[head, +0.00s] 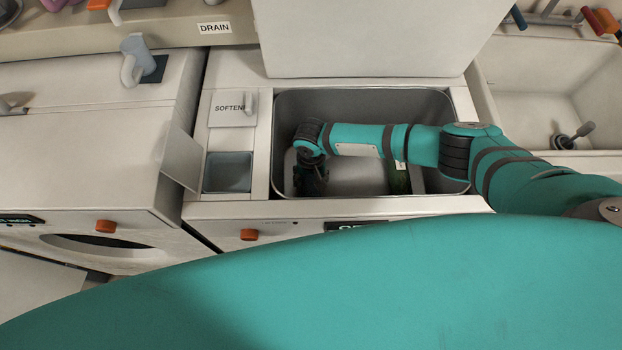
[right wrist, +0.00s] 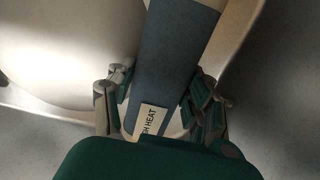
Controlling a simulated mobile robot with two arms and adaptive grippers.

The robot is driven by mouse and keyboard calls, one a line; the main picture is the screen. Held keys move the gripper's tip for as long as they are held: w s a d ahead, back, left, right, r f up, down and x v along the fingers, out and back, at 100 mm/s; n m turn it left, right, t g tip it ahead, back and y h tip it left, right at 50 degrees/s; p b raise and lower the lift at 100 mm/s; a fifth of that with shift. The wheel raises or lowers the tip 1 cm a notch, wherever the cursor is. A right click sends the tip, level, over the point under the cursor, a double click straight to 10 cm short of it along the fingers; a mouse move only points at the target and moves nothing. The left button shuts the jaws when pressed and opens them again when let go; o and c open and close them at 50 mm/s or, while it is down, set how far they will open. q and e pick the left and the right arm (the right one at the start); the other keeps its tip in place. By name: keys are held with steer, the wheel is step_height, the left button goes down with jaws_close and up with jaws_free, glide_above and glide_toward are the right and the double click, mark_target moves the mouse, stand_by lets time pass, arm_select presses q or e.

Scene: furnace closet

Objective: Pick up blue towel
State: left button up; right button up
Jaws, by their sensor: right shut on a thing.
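The blue towel (right wrist: 178,50) is a flat blue-grey strip running through the middle of the right wrist view. My left gripper is not in view.
A green item (head: 399,181) with a pale label lies at the tub's right side, partly behind my arm. The raised white lid (head: 365,38) stands behind the tub. A softener compartment (head: 228,172) is to the left, a white sink (head: 550,105) to the right.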

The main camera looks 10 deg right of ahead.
steer(key=c, duration=0.5)
steer(key=shift+o, duration=0.2)
steer(key=shift+r, duration=0.1)
